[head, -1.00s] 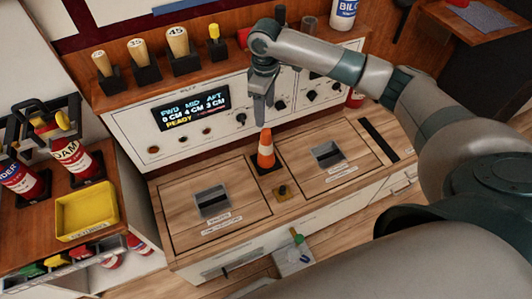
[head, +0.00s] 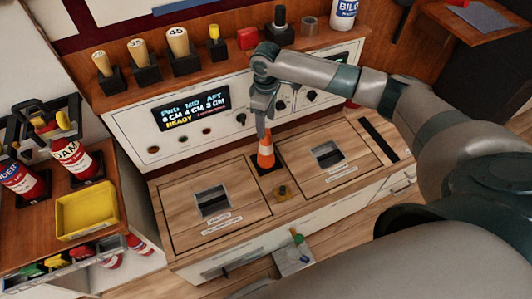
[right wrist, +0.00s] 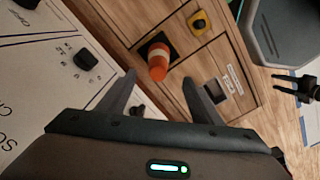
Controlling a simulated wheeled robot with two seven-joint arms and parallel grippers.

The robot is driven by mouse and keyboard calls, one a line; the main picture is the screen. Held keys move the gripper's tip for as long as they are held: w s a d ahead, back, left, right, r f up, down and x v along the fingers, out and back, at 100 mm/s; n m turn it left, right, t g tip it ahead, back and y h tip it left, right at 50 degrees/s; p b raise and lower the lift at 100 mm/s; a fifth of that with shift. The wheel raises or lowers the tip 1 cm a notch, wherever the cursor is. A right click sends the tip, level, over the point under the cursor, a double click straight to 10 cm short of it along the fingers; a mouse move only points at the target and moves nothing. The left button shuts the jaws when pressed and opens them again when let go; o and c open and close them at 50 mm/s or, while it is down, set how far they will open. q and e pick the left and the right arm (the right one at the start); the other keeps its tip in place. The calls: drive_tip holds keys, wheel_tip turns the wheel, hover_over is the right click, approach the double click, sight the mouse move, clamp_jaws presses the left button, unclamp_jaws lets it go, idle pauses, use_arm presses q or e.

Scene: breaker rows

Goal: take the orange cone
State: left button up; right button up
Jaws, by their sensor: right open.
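The orange cone (head: 265,150) with a white band stands upright on a black square base on the wooden console top, between two hatch panels. My right gripper (head: 262,134) is just above the cone's tip in the head view and hides part of its top. In the right wrist view the cone (right wrist: 158,66) lies beyond and between the open fingertips of the gripper (right wrist: 164,82). The fingers look empty. Whether they touch the cone I cannot tell.
Recessed hatch handles flank the cone, left (head: 212,202) and right (head: 327,155). A yellow button box (head: 281,192) sits in front of it. Behind rises a white panel with a lit display (head: 192,108) and knobs. A yellow tray (head: 86,210) stands at the left.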

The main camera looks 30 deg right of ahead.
sight(266, 140)
drive_tip(key=shift+f, duration=2.6)
drive_tip(key=shift+w+d+f, duration=0.1)
drive_tip(key=shift+d+f, duration=0.05)
drive_tip(key=shift+f, duration=2.5)
drive_tip(key=shift+r, duration=0.1)
clamp_jaws()
